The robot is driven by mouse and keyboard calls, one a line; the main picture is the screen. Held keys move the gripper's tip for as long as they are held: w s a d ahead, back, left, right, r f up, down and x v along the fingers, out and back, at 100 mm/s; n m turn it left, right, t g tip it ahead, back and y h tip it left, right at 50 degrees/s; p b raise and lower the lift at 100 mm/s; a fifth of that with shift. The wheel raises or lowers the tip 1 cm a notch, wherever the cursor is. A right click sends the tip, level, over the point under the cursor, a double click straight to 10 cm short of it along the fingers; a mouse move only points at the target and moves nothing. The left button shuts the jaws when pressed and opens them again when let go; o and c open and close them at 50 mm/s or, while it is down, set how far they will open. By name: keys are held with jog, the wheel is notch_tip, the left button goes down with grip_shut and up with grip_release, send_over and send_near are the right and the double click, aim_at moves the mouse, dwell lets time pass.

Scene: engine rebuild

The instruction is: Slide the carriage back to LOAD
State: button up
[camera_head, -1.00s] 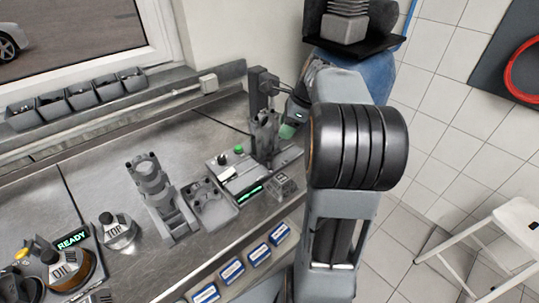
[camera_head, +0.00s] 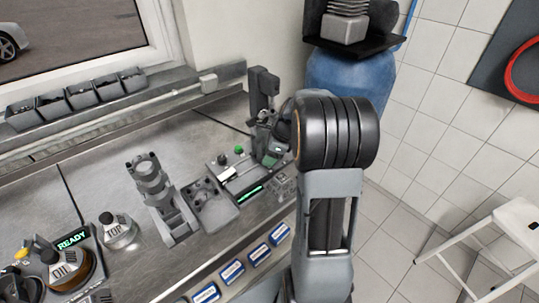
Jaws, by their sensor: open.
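The bench station (camera_head: 228,183) has a green button (camera_head: 239,150), a pale block and a lit green display (camera_head: 249,193). A dark upright post (camera_head: 262,86) rises at its far right end. A grey upright piece, which looks like the carriage (camera_head: 262,146), stands at the foot of the post. My gripper (camera_head: 274,127) is close beside its upper part, coming in from the right. It is open; its fingertips are small and partly hidden by my arm. I cannot tell whether they touch the carriage. No LOAD mark is readable.
A grey tray (camera_head: 213,207) and an upright grey fixture (camera_head: 158,188) stand left of the station. A TOP-marked part (camera_head: 117,231) and a READY display (camera_head: 72,239) are farther left. A blue drum (camera_head: 350,80) stands behind my arm.

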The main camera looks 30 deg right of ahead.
jog(key=shift+c, duration=0.2)
grip_shut()
dwell(0.3)
